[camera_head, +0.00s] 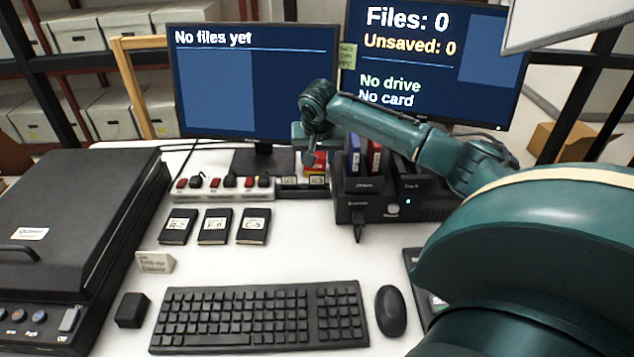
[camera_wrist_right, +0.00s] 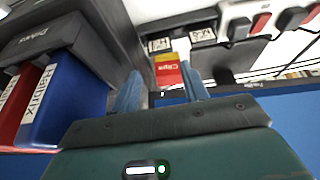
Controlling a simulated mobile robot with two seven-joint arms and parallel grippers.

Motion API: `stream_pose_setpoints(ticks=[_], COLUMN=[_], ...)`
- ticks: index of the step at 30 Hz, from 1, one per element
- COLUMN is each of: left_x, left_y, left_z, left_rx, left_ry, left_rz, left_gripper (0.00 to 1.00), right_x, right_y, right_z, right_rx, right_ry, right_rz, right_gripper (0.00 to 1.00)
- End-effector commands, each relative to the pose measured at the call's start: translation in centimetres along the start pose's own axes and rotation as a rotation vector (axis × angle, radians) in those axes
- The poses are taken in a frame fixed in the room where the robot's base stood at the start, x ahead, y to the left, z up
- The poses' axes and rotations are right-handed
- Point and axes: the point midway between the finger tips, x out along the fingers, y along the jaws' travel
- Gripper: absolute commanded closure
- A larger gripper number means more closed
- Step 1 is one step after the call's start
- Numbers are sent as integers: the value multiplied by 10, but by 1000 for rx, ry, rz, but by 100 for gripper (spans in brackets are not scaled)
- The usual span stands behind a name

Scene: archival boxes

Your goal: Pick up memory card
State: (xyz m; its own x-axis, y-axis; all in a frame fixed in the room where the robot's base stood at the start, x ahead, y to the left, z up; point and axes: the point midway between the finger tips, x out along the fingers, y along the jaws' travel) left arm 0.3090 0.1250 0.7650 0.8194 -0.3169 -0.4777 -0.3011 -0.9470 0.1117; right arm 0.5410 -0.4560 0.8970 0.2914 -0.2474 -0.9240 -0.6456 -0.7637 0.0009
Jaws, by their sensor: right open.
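I cannot pick out a memory card with certainty. Two small white-labelled pieces sit in a dark holder (camera_head: 303,192) behind the middle of the desk; in the right wrist view the labels show at the top, the left one (camera_wrist_right: 159,45) and the right one (camera_wrist_right: 202,35). My right gripper (camera_head: 311,158) is above and behind that holder, in front of the monitors. In the right wrist view its two blue-grey fingers (camera_wrist_right: 163,90) stand apart with nothing between them; a red and yellow clips box (camera_wrist_right: 168,72) lies beyond. My left gripper is out of view.
A dock (camera_head: 385,208) with blue and red cartridges stands right of the gripper. A strip of red and black plugs (camera_head: 222,194) lies left. Three labelled black cases (camera_head: 215,227), a keyboard (camera_head: 262,316) and a mouse (camera_head: 390,311) are in front. Two monitors (camera_head: 255,85) stand behind.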

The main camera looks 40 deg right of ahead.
Motion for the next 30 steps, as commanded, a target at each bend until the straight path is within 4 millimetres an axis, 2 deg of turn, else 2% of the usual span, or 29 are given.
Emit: stream_pose_setpoints(ticks=[3, 11, 19, 23, 29, 30], left_x=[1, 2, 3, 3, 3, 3], left_y=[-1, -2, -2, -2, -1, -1], left_z=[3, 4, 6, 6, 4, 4], left_rx=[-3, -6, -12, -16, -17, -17], left_ry=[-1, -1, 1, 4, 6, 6], left_rz=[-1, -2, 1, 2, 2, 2], left_gripper=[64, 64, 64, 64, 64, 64], right_x=[23, 43, 82, 90, 90, 90], right_y=[0, -1, -1, 0, 0, 0], right_z=[1, 0, 1, 1, 1, 1], right_rx=[0, -1, -1, -1, -2, -2], right_ry=[-2, 0, 0, 2, 2, 2], right_rz=[0, -1, -1, -2, -1, -1], right_gripper=[55, 55, 55, 55, 55, 58])
